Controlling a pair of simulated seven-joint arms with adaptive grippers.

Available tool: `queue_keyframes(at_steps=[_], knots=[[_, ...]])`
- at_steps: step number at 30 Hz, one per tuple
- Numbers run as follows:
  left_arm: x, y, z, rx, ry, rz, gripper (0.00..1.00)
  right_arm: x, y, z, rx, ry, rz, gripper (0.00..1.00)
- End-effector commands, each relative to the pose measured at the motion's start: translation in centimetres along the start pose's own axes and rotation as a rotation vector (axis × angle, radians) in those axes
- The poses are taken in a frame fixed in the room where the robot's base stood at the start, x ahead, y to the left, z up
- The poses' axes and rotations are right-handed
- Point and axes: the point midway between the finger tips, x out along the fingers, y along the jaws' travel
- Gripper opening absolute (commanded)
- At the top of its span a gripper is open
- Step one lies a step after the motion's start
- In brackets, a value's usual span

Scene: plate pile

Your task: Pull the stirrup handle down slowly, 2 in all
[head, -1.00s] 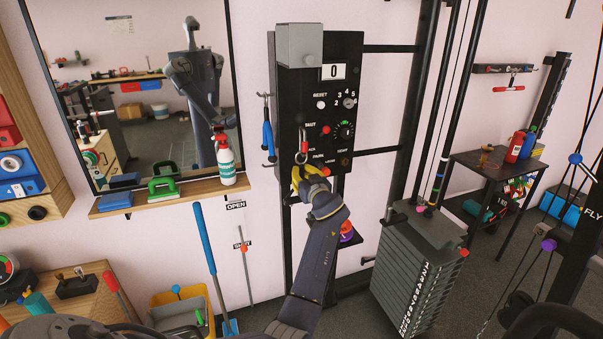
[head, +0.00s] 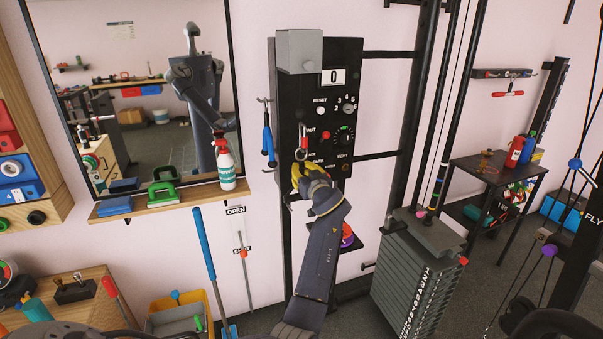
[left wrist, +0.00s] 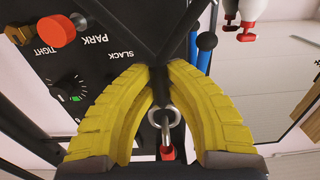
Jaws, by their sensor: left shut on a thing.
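The black stirrup handle (left wrist: 160,88) shows in the left wrist view between my two yellow fingers. Its dark bars spread apart beyond the fingertips. There the fingers mostly hide the handle. The panel's counter (head: 333,77) reads 0. My right gripper is not in view.
The black control panel (head: 329,108) stands close behind my gripper, with knobs and a grey box on top. Blue-handled pliers (head: 268,140) hang at its left side. A grey weight stack (head: 418,275) stands to the right. A shelf (head: 160,203) with a spray bottle (head: 225,165) is left.

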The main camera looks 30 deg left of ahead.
Motion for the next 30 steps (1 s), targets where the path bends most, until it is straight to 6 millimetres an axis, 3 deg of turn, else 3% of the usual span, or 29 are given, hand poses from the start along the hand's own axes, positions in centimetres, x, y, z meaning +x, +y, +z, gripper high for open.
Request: queue_keyframes(at_steps=[19, 30], knots=[[0.0, 0.1, -1.1, 0.003, -0.005, 0.001, 0.0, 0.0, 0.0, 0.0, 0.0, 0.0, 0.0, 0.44], [0.0, 0.1, -3.1, 0.002, -0.005, 0.001, 0.0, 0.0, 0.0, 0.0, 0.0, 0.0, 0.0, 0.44]])
